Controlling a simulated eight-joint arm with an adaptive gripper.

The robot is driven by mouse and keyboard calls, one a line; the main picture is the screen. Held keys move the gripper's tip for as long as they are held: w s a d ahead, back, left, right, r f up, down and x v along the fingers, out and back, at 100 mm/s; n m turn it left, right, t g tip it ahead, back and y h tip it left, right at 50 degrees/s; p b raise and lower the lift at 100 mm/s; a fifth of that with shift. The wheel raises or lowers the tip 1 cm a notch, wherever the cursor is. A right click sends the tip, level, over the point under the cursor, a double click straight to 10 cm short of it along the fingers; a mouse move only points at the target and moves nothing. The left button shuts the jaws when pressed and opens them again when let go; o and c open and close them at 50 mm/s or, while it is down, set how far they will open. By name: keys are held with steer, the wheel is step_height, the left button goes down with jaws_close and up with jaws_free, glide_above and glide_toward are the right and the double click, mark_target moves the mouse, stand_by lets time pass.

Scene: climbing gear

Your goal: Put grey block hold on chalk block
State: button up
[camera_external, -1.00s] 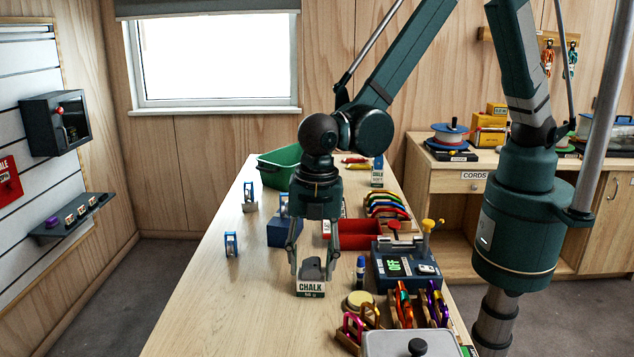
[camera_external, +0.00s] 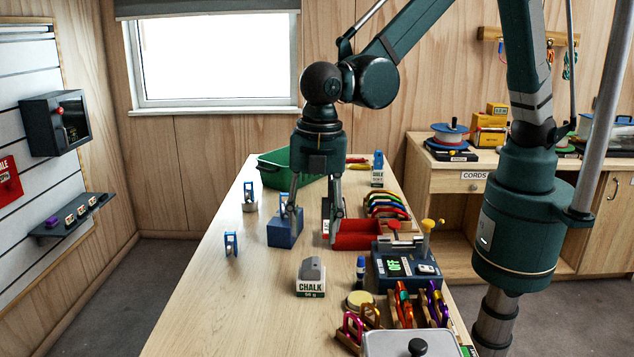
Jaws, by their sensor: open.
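The grey block hold (camera_external: 312,268) sits on top of the white and green chalk block (camera_external: 310,287), which stands on the table nearer the camera. The hold looks level and rests on the chalk block. My gripper (camera_external: 315,226) is open, with its fingers spread wide and nothing between them that I can make out. It hangs behind and above the chalk block, clear of it. Its left finger shows in front of a blue box (camera_external: 285,236), and its right finger is beside the red bin. Whether either finger touches these I cannot tell.
A red bin (camera_external: 358,241) and a scale reading OFF (camera_external: 393,266) stand to the right. A blue marker (camera_external: 361,270) is right of the chalk block. A green bin (camera_external: 270,172) is at the back. The table's left front is clear.

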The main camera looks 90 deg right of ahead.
steer(key=shift+s+r, duration=0.1)
steer(key=shift+r, duration=1.1)
steer(key=s+d+r+m+t, duration=0.1)
steer(key=s+d+r+m, duration=0.35)
steer(key=d+r, duration=0.4)
steer(key=s+d+r+m+t, duration=0.25)
steer(key=s+d+r, duration=0.3)
steer(key=d, duration=0.65)
steer(key=s+d+m+t, duration=0.3)
steer(key=s+d+m, duration=0.8)
steer(key=s+d, duration=0.6)
steer(key=shift+s+d+r, duration=0.2)
steer(key=shift+r, duration=0.2)
